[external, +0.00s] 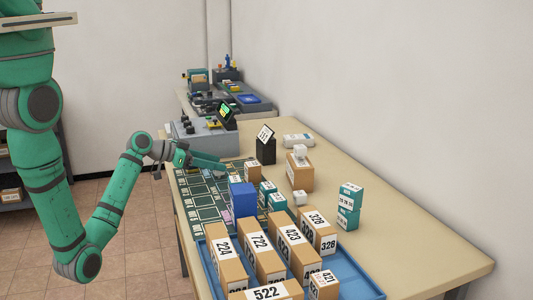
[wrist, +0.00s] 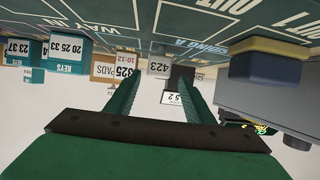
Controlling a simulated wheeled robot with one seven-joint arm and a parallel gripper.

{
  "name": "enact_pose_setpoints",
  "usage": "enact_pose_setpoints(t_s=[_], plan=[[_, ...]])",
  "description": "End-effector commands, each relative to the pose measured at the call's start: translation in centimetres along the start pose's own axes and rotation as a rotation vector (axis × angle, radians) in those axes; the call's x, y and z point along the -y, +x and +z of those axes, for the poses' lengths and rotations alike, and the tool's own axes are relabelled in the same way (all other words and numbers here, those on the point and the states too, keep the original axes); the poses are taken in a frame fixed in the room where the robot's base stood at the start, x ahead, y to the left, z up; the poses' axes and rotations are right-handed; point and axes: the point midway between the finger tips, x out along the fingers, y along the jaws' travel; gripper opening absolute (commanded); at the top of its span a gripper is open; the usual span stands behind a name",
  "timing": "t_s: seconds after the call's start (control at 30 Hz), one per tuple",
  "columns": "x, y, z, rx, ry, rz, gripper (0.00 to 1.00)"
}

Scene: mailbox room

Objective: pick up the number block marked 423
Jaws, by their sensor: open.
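A small tan block with a white label (external: 251,171) stands on the dark mat in the external view. It looks like the same block, but its number is too small to read there. My gripper (external: 222,162) is open, low over the mat and to the left of that block, apart from it. In the wrist view the fingers (wrist: 160,88) are spread with nothing between them. A larger carton (external: 293,238) marked 423 stands in the blue tray.
The blue tray (external: 352,278) holds several numbered cartons. A blue box (external: 243,199) and teal key boxes (wrist: 68,62) stand on the mat. A black sign stand (external: 266,151) is behind the small block. A grey machine (external: 205,139) stands left. The table's right side is mostly clear.

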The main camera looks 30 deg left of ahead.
Motion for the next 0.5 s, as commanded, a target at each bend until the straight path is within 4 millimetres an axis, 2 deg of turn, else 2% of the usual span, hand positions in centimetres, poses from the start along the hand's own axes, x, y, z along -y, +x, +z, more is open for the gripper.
enact_pose_setpoints(t_s=[0.23, 0.5], plan=[[-0.2, 1.7, 0.2, 0.000, 0.000, 0.000, 0.48], [-0.5, 5.2, 0.7, 0.001, -0.001, 0.001, 0.48]])
